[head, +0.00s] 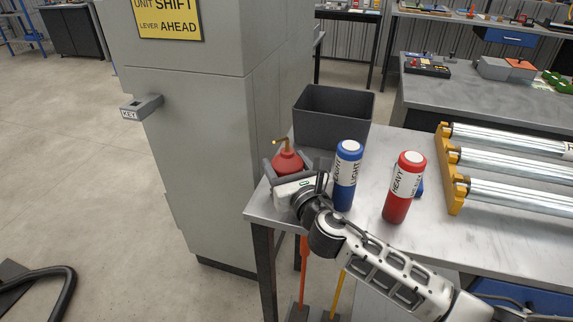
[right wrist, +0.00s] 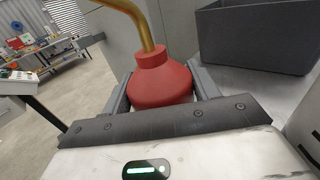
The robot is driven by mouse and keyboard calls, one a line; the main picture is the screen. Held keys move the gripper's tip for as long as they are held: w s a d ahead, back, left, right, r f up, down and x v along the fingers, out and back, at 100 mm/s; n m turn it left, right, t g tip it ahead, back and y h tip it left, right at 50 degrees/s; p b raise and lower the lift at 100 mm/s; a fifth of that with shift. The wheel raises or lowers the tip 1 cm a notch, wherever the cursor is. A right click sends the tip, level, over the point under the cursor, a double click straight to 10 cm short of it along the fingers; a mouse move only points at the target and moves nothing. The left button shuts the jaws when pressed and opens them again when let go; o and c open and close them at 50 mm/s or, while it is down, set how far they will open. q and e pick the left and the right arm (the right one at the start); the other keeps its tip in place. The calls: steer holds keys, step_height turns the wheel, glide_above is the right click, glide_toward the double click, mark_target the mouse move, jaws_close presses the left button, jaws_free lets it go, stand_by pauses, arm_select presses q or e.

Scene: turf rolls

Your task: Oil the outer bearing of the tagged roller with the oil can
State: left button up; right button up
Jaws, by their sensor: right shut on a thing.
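The red oil can (head: 287,163) with a thin brass spout is at the left end of the workbench. My right gripper (right wrist: 162,84) is shut on it, one finger on each side of the red body. It looks upright; its base is hidden, so I cannot tell whether it touches the bench. Metal rollers (head: 520,162) lie in a yellow rack (head: 455,178) at the right. A white tag (head: 567,148) shows at the right edge, apparently on the farthest roller. The roller ends at the rack's left side are small. My left gripper is not in view.
A blue bottle marked LIGHT (head: 347,178) and a red bottle marked HEAVY (head: 404,188) stand between the can and the rack. A dark bin (head: 334,116) stands behind. A grey cabinet (head: 215,150) rises at the left. Bare bench shows around the red bottle.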

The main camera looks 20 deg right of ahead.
steer(key=shift+f, duration=0.1)
steer(key=o, duration=1.2)
steer(key=shift+f, duration=0.1)
steer(key=shift+b, duration=0.35)
steer(key=s, duration=0.5)
steer(key=s+d+b, duration=0.1)
steer(key=s, duration=1)
steer(key=shift+d+b, duration=0.15)
steer(key=shift+b, duration=0.15)
